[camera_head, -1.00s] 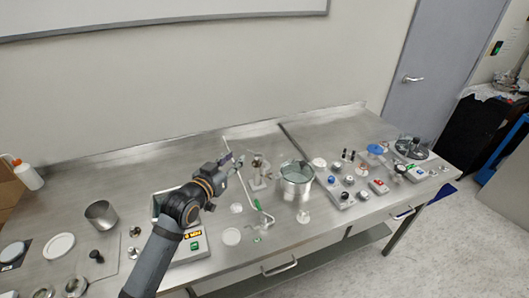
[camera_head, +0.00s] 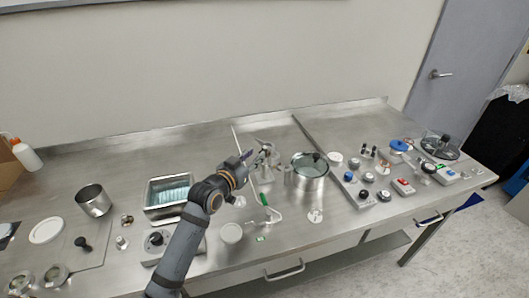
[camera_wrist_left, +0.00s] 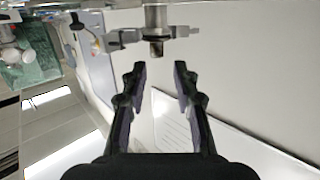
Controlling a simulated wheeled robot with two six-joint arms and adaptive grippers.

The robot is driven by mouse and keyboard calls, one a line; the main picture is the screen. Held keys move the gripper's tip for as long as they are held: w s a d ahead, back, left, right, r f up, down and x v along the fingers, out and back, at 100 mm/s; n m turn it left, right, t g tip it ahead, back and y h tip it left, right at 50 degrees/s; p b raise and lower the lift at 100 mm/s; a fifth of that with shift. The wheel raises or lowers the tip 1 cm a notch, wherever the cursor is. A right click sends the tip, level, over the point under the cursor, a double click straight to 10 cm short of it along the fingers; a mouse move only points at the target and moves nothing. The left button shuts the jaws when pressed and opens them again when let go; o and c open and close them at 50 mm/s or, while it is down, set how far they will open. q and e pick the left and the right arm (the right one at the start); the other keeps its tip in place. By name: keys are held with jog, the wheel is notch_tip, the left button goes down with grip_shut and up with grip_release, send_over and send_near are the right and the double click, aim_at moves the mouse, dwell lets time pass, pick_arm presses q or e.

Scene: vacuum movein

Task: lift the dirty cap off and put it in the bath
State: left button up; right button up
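In the left wrist view, an upright metal tube (camera_wrist_left: 155,18) sits in a metal clamp (camera_wrist_left: 180,32). Its end piece (camera_wrist_left: 156,47) is dark and brownish and looks like the dirty cap; it lies just beyond my fingertips, between them. My left gripper (camera_wrist_left: 159,67) is open and empty, with a gap around the end piece. In the head view my left gripper (camera_head: 248,157) is beside the clamp stand (camera_head: 266,160), whose cap is too small to make out. The bath, a rectangular steel tub (camera_head: 151,203) with teal liquid, stands left of my arm. My right gripper is not in view.
A round steel pot (camera_head: 309,182) stands just right of the stand. A white rod with a green part (camera_head: 264,199) lies close in front. A steel beaker (camera_head: 94,203) is at the left. Valves and fittings (camera_head: 366,178) crowd the right side.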

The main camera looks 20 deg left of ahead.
aim_at(263, 149)
pick_arm(q)
jog(key=shift+x, duration=0.75)
jog(key=shift+w+d+f, duration=0.1)
jog(key=shift+w, duration=0.45)
jog(key=p+x, duration=0.1)
jog(key=x, duration=0.3)
jog(key=shift+d, duration=0.2)
jog(key=shift+w+f, duration=0.1)
jog(key=shift+w, duration=0.2)
jog(key=shift+s, duration=0.15)
grip_shut()
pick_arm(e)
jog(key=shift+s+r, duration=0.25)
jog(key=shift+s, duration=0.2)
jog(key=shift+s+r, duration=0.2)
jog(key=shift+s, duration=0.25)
